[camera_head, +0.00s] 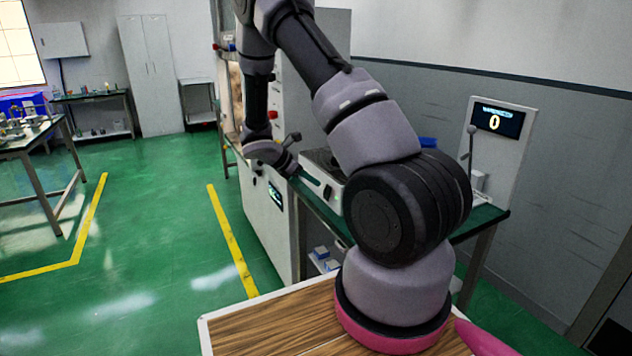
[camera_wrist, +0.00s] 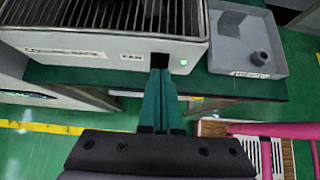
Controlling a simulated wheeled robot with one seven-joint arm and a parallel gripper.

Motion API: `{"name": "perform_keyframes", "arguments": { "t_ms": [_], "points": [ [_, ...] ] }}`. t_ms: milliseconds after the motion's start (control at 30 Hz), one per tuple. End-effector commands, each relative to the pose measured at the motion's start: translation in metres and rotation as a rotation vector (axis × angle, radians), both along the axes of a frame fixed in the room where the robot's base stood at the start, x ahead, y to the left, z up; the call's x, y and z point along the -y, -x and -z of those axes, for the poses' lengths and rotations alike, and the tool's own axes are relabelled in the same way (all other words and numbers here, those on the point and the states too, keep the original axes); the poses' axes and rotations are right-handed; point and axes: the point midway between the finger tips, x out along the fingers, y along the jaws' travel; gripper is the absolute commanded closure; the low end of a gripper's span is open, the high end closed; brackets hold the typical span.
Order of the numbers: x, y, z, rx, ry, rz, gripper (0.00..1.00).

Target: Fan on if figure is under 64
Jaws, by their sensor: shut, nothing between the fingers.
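The display panel (camera_head: 497,121) stands at the back right and its dark screen reads 0. The fan box (camera_wrist: 110,45), white with a dark slatted top and a FAN label, sits on the bench; it is also in the head view (camera_head: 323,172). A dark square switch (camera_wrist: 159,59) is on its front, with a small green light (camera_wrist: 183,63) glowing to its right. My gripper (camera_wrist: 161,72) is shut and empty, its teal fingertips at the switch's lower edge. I cannot tell whether they touch it. The gripper also shows in the head view (camera_head: 316,182).
A grey tray (camera_wrist: 248,65) with a round knob-like part stands right of the fan box. The green bench top (camera_head: 486,217) runs beneath. A white cabinet (camera_head: 270,218) with a small screen stands left of the bench. Open green floor (camera_head: 150,240) lies to the left.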

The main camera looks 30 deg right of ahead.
Motion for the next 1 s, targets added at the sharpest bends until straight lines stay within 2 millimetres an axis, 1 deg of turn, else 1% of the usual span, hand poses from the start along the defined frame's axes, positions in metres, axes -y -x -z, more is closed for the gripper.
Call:
{"name": "perform_keyframes", "arguments": {
  "t_ms": [33,67,100,300,400,500,700,1000],
  "points": [
    [-0.008,0.001,-0.003,0.001,0.000,-0.001,1.00],
    [-0.011,0.002,-0.006,0.002,0.000,0.001,1.00],
    [-0.016,0.001,-0.017,0.005,-0.001,0.000,1.00],
    [-0.042,0.002,-0.055,0.004,-0.001,0.001,1.00],
    [-0.050,0.003,-0.069,0.003,-0.001,0.003,1.00],
    [-0.057,0.003,-0.079,0.001,0.000,0.001,1.00],
    [-0.062,0.003,-0.087,-0.001,0.000,0.002,1.00],
    [-0.062,0.003,-0.086,-0.001,0.000,0.002,1.00]
  ]
}}
